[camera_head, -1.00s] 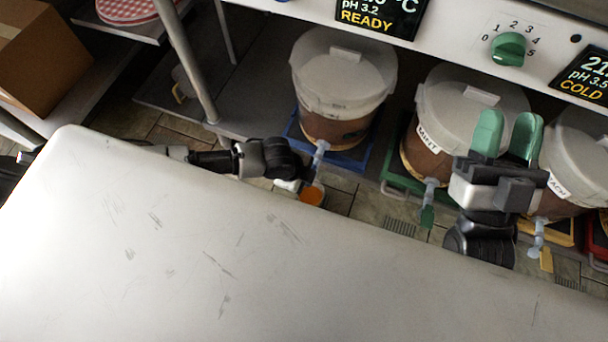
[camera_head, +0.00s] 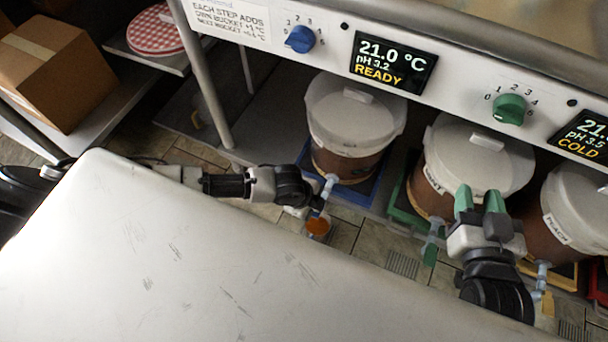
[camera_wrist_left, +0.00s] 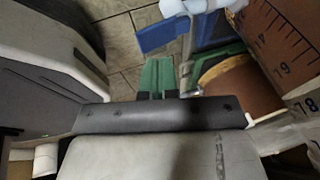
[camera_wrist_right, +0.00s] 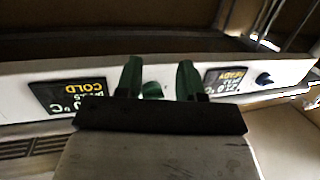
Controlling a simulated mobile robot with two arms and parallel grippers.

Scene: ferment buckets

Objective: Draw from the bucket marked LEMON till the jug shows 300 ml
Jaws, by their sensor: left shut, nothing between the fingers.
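The left bucket (camera_head: 350,115), with a white lid and brown contents, stands on a blue base; its name label is not readable. Its pale tap (camera_head: 328,188) points down over an amber round surface (camera_head: 317,226), seemingly liquid in the jug. The jug's scale is not visible. The left wrist view shows a blue tap paddle (camera_wrist_left: 165,36) and a brown round surface (camera_wrist_left: 232,82). My left gripper (camera_wrist_left: 158,78) is shut and empty, close below the paddle and seemingly apart from it. My right gripper (camera_head: 480,196) is open and empty in front of the middle bucket.
The middle bucket (camera_head: 480,150) and right bucket (camera_head: 585,205) stand beside it. A panel above carries a blue dial (camera_head: 300,39), a green dial (camera_head: 509,109) and a display (camera_head: 393,65) reading 21.0 °C, READY. A pale table surface (camera_head: 220,270) fills the foreground.

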